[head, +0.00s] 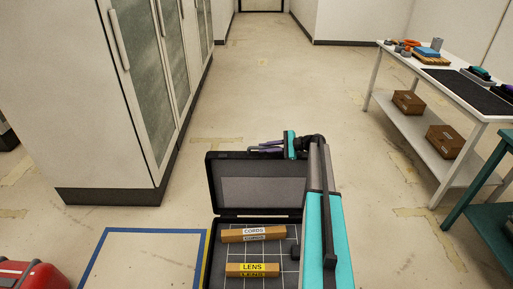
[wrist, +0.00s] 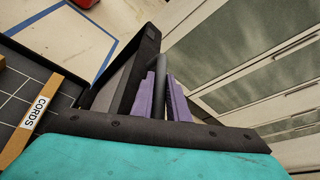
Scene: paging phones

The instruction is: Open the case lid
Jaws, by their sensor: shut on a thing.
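The black case (head: 262,252) lies on the floor below me with its lid (head: 262,192) raised, standing roughly upright at the far side with its grey inner panel showing. My gripper (head: 265,149) is at the lid's top edge. In the wrist view the purple fingers (wrist: 163,98) are shut around a dark bar (wrist: 160,70) beside the lid (wrist: 128,78); it looks like the lid's handle. Inside the case are wooden dividers labelled CORDS (head: 258,233) and LENS (head: 252,270). My arm hides the case's right side.
Tall cabinets (head: 140,90) stand at the left. A white table (head: 455,75) with small items and boxes on its lower shelf is at the right. A red case (head: 30,275) lies at the lower left, near a blue-taped floor square (head: 150,231). The floor beyond the lid is clear.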

